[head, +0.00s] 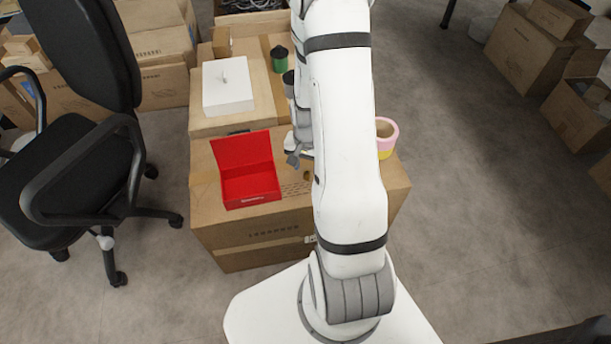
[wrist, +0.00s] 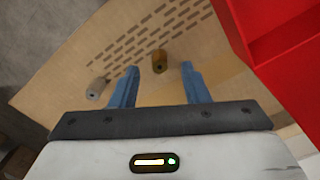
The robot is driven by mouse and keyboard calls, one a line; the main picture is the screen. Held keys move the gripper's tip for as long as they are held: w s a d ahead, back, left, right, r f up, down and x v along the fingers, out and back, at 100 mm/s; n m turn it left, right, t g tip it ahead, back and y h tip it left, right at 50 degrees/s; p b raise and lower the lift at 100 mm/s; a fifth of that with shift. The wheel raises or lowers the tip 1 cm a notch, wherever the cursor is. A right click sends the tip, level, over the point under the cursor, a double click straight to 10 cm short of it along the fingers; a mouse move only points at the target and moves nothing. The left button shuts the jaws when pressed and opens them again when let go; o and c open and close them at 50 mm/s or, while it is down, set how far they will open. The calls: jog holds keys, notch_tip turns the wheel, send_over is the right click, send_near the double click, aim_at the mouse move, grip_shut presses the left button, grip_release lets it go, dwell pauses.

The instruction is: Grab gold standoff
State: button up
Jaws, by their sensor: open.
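The gold standoff (wrist: 159,61) is a small dark-gold piece with a hole in its end, on the cardboard carton top in the wrist view. In the head view a small brownish piece (head: 306,176), likely the same standoff, shows beside my arm. My gripper (wrist: 160,69) is open, with two blue-grey fingers and nothing held. In the wrist view the standoff appears between and slightly beyond the fingertips, with gaps on both sides. The height gap cannot be told. In the head view my gripper (head: 293,160) is partly hidden by my arm.
A grey cylindrical piece (wrist: 97,89) lies left of the fingers. An open red box (head: 251,187) stands left of my gripper on the carton (head: 225,236). A pink-and-yellow tape roll (head: 386,135) is right of my arm. A white box (head: 228,88) and green-dark container (head: 279,60) stand behind.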

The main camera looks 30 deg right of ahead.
aim_at(307, 172)
notch_tip(307, 172, down, 4)
jog(key=shift+f+b, duration=0.1)
jog(key=shift+b, duration=0.55)
jog(key=shift+c, duration=0.2)
grip_shut()
